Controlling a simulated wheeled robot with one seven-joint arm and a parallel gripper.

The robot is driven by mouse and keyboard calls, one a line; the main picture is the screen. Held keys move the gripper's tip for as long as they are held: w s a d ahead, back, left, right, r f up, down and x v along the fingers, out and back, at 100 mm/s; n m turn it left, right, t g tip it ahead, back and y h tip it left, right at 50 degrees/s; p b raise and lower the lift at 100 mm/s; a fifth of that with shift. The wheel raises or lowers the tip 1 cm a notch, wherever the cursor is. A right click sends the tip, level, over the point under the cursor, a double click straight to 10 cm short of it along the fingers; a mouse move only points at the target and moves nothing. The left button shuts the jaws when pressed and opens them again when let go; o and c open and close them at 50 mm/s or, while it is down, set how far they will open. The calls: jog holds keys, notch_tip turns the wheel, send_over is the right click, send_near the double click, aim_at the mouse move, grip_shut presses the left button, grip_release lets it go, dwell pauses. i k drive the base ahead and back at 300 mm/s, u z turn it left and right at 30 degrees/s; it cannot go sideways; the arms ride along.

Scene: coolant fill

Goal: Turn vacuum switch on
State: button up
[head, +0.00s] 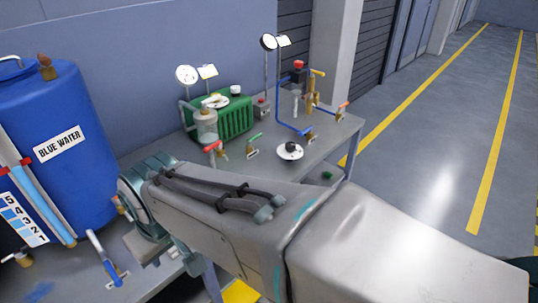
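A small grey box with a red top (261,107), likely the vacuum switch, stands on the grey workbench (325,147), just right of a green ribbed unit (236,118). It is too small to tell its on or off position. My arm reaches across the lower middle from the right, its wrist end in front of the blue tank. My gripper's fingers do not show, so I cannot tell whether they are open or shut. No part of my arm overlaps the small box in this view.
A blue tank labelled BLUE WATER (75,180) stands at the left. The bench holds a clear jar (206,125), round gauges (187,74), blue piping (280,105), several coloured-handle valves and a white disc (290,151). Floor with yellow lines is open at the right.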

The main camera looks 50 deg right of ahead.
aim_at(290, 146)
jog(key=z, duration=3.85)
jog(key=k, duration=0.5)
jog(key=u, duration=0.9)
